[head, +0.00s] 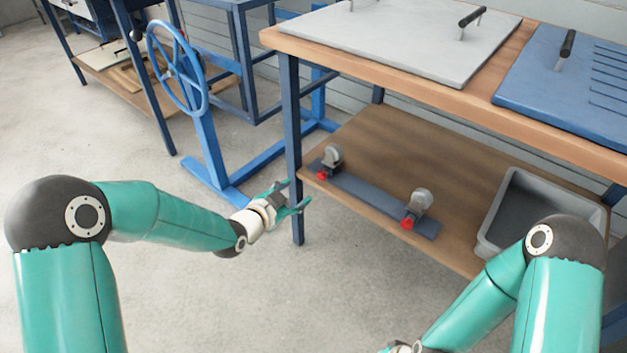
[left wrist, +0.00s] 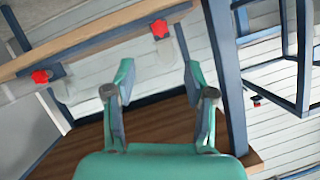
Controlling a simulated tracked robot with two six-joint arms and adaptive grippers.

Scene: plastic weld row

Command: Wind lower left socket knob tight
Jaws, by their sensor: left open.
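The lower left socket (head: 332,157) is a grey fitting with a red knob (head: 322,175) on a dark grey bar on the lower shelf, near the blue table leg. In the left wrist view the red knob (left wrist: 160,28) shows at the top, beyond the fingers. A second socket (head: 421,202) with its own red knob (head: 407,223) is at the bar's right end; that knob (left wrist: 41,77) is at the left in the wrist view. My left gripper (head: 300,197) is open and empty, in front of the table leg, apart from the knob.
The blue table leg (head: 291,130) stands close to my left gripper. A grey bin (head: 492,218) is at the shelf's right. The wooden tabletop (head: 350,58) overhangs the shelf. A blue handwheel stand (head: 205,140) is behind left. The floor in front is clear.

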